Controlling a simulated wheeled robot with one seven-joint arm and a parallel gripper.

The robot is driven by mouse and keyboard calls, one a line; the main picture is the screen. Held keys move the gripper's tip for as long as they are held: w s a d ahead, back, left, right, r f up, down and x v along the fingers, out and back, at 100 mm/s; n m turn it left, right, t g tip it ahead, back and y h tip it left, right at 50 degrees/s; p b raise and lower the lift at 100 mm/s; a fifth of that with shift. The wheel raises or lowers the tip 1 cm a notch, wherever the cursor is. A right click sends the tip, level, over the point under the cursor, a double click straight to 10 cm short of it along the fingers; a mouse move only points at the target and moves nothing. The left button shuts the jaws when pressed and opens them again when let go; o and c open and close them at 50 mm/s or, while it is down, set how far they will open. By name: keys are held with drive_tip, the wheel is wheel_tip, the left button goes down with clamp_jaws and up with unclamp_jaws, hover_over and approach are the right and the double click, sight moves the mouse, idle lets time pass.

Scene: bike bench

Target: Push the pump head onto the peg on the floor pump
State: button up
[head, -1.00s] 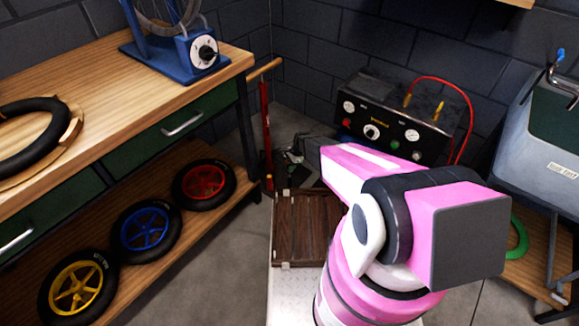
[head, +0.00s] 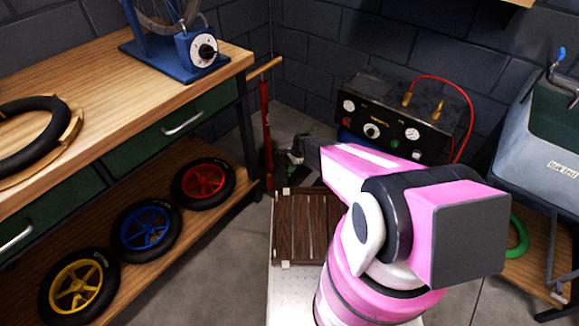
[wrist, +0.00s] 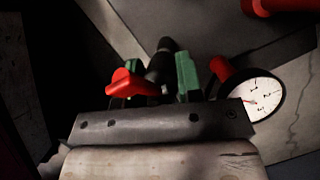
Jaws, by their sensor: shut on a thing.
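The floor pump (head: 266,125) stands upright beside the bench leg, with a red barrel and wooden handle. My gripper (wrist: 152,84) has green fingers, shut on the pump head (wrist: 131,84), which shows a red lever and a dark body. A black part, perhaps the hose end, rises behind it. The peg cannot be made out; my gripper and the dark area hide much around the pump head. In the head view, my arm hides most of the gripper.
A black compressor panel (head: 400,125) with a red hose is behind my arm. A grey sink (head: 545,140) is at right.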

drive_tip(key=shift+f, duration=1)
drive_tip(key=o, duration=1.2)
drive_tip(key=shift+c, duration=0.2)
drive_tip(key=shift+r, duration=0.1)
drive_tip(key=v, duration=1.1)
drive_tip(key=s+d+r+n+h, duration=0.1)
drive_tip(key=s+d+r+n, duration=0.3)
drive_tip(key=r, duration=0.6)
drive_tip(key=s+d+r+n+t+h, duration=0.1)
drive_tip(key=s+d+r+n, duration=0.3)
drive_tip(key=s+r, duration=0.5)
drive_tip(key=s+d+r+n+t+h, duration=0.1)
drive_tip(key=s+d+r+n, duration=0.3)
drive_tip(key=r, duration=0.9)
drive_tip(key=s+d+h, duration=0.1)
drive_tip(key=s+d, duration=0.2)
drive_tip(key=shift+s+d+n, duration=0.25)
drive_tip(key=shift+n, duration=0.05)
